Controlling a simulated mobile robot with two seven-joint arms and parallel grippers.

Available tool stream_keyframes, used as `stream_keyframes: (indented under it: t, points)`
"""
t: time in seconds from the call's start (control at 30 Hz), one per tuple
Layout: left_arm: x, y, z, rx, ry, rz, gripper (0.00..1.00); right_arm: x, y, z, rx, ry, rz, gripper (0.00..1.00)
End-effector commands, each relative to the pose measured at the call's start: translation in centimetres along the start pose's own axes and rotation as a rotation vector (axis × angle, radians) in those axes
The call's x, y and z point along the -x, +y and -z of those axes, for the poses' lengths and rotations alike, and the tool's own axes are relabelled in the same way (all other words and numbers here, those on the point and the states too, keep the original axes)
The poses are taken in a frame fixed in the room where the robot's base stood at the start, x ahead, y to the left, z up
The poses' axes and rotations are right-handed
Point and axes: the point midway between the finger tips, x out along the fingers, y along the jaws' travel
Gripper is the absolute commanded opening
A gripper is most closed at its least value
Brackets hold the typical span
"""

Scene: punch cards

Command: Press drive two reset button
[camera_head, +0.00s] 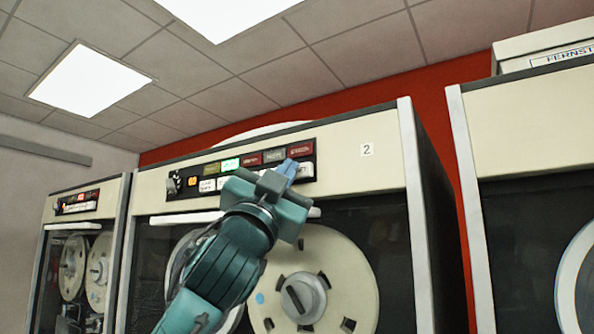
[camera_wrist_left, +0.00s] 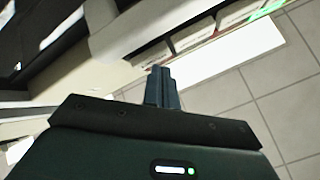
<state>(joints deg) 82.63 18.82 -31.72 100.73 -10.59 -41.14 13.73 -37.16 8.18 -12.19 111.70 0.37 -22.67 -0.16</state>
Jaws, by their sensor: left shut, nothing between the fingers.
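Drive two (camera_head: 384,185) is the cream tape cabinet with a "2" label (camera_head: 367,149). Its dark control panel (camera_head: 240,167) carries an upper row of coloured buttons, one lit green (camera_head: 230,164), and a lower row of mostly white buttons. My left gripper (camera_head: 289,168) is shut and empty, its blue fingertips in front of the panel's right part. A white button (camera_head: 304,170) shows just right of the fingertips; I cannot read which is reset. Some lower buttons are hidden behind the gripper. Contact cannot be told. The shut fingers also show in the left wrist view (camera_wrist_left: 160,85).
A white handle bar (camera_head: 187,218) runs below the panel, above the tape reel (camera_head: 330,275). Another tape cabinet (camera_head: 84,260) stands at the left, and one (camera_head: 530,130) at the right. A dark knob (camera_head: 174,183) sits at the panel's left end.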

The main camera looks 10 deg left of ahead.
Motion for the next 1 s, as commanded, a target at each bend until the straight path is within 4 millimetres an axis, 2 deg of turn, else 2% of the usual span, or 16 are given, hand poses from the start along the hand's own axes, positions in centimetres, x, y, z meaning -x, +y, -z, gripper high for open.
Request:
stream_keyframes:
  t: [1.0]
  points:
    - [-0.64, 0.48, -0.55, 0.001, -0.002, 0.0, 0.0, 0.01, 0.01, -0.03, 0.001, -0.001, 0.0, 0.36]
